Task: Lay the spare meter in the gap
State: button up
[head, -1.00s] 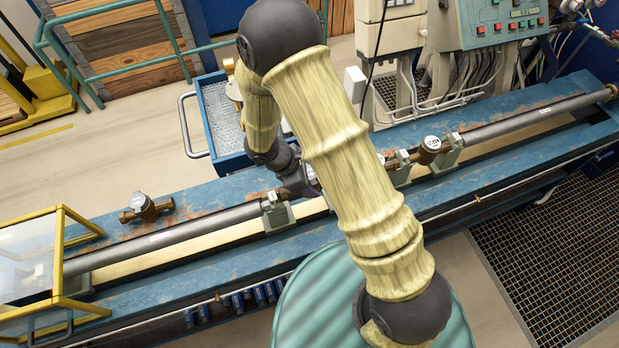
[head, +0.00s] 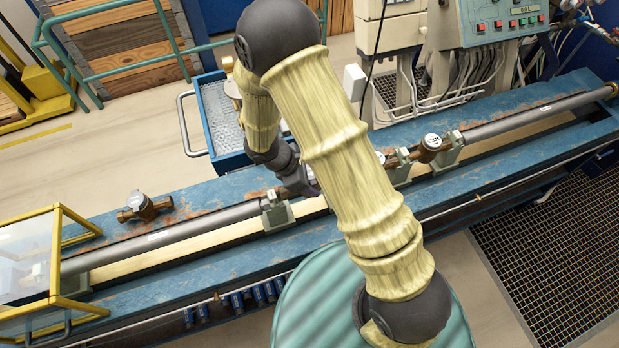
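A brass-bodied meter with a pale round dial (head: 138,201) lies on the blue bench top at the left, behind the grey pipe and apart from it; it looks like the spare meter. In the pipe line, another meter (head: 431,145) sits between fittings at the right, and part of a further dial (head: 380,157) shows beside my arm. The left pipe ends near a grey-green clamp (head: 277,214). My arm covers the line just right of that clamp, so any gap there is hidden. My gripper (head: 309,184) is over this stretch, mostly behind my forearm; its fingers cannot be made out.
The blue bench (head: 220,195) runs from lower left to upper right. A yellow-framed clear guard (head: 55,262) stands over its left end. A blue tray cart (head: 222,115) stands behind the bench. A control panel (head: 503,25) is at the back right.

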dwell(0.4)
jog(key=shift+f+b, duration=1.15)
jog(key=shift+f, duration=0.25)
jog(key=shift+f+b, duration=0.3)
dwell(0.5)
jog(key=o, duration=1.6)
jog(key=shift+r+p, duration=3.5)
jog(key=shift+r, duration=1.05)
